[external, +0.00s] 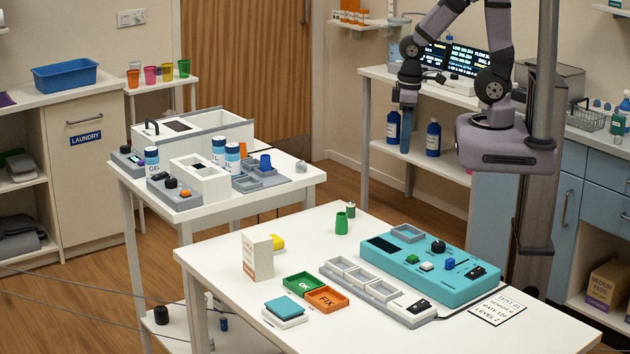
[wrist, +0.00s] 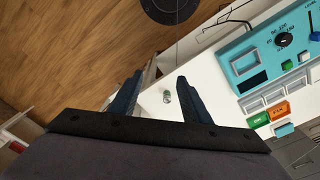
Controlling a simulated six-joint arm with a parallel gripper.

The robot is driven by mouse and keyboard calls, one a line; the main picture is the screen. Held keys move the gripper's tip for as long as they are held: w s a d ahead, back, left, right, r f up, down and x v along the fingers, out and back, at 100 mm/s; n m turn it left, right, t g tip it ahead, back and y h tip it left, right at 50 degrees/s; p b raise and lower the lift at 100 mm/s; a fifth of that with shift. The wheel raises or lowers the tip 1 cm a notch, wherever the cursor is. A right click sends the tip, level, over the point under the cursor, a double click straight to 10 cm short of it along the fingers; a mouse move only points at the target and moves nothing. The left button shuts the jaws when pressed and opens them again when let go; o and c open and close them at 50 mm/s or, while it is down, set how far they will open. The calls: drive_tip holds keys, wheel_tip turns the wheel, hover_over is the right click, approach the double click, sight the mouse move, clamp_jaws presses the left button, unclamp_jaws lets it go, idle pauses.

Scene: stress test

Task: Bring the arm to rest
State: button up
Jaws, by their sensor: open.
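My gripper (external: 406,132) hangs pointing down at the end of my folded arm, in the air behind the front table (external: 225,244). In the wrist view, my gripper (wrist: 157,88) shows two dark fingers spread apart with nothing held between them.
The front table also bears a green OK tray (external: 304,284), an orange FIX tray (external: 327,300), a white box (external: 257,256), green containers (external: 341,223) and a grey tray strip. Another white table (external: 218,204) with devices and bottles stands to the left. Blue bottles (external: 433,137) stand on a shelf near my gripper.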

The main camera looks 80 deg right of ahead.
drive_tip(key=shift+s+a+r+g, duration=0.15)
drive_tip(key=shift+s+a+r, duration=0.1)
drive_tip(key=shift+s, duration=0.15)
drive_tip(key=shift+s+a+r+g, duration=0.15)
drive_tip(key=shift+s+a, duration=0.05)
drive_tip(key=shift+s, duration=0.15)
